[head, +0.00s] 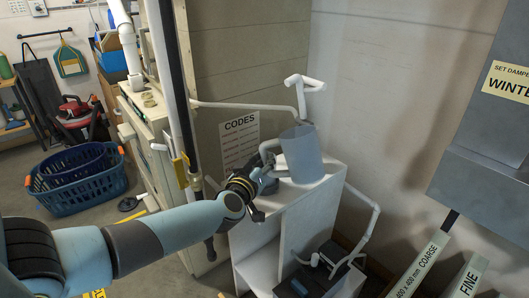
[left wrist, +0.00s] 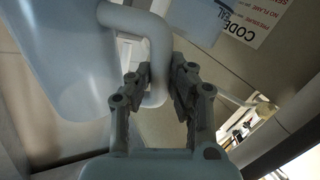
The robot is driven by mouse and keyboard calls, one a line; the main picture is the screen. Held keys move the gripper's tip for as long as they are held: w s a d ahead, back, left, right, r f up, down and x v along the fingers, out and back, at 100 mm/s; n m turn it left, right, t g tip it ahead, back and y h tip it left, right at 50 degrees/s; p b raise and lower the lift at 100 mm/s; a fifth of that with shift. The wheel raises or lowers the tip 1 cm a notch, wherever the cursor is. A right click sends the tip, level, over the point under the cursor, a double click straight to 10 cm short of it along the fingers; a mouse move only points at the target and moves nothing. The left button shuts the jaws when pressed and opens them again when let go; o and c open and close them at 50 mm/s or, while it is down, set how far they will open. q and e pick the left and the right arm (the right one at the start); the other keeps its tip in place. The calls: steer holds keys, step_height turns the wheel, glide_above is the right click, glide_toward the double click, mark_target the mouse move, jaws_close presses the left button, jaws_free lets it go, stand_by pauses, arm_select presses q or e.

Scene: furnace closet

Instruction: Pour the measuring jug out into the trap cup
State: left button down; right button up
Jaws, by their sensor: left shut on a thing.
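The measuring jug (head: 302,155) is a translucent grey-blue vessel at the top of the white shelf unit, close to upright. I cannot tell whether its base touches the shelf top. My left gripper (head: 266,172) is shut on the jug's handle, on the jug's left side. In the left wrist view the jug (left wrist: 65,60) fills the upper left, and the fingers (left wrist: 158,88) close around its pale handle (left wrist: 158,45). A white pipe fitting (head: 304,84) rises just behind the jug; I cannot tell whether it is the trap cup. My right gripper is out of view.
The white shelf unit (head: 285,228) stands below the jug, with a dark box (head: 310,282) and white tubing (head: 368,220) at its right. A CODES sheet (head: 239,140) hangs behind. Grey ductwork (head: 495,130) is at the right.

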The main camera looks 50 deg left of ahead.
mark_target(270, 173)
arm_select(q)
steer(key=n, duration=0.2)
steer(key=n+h+b, duration=0.1)
steer(key=n, duration=0.1)
steer(key=shift+a+g, duration=0.3)
steer(key=shift+a, duration=0.1)
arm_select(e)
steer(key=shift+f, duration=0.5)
arm_select(q)
steer(key=shift+d+f+n+h+b, duration=0.5)
steer(key=shift+f+n+b, duration=0.2)
steer(key=shift+n+b, duration=0.15)
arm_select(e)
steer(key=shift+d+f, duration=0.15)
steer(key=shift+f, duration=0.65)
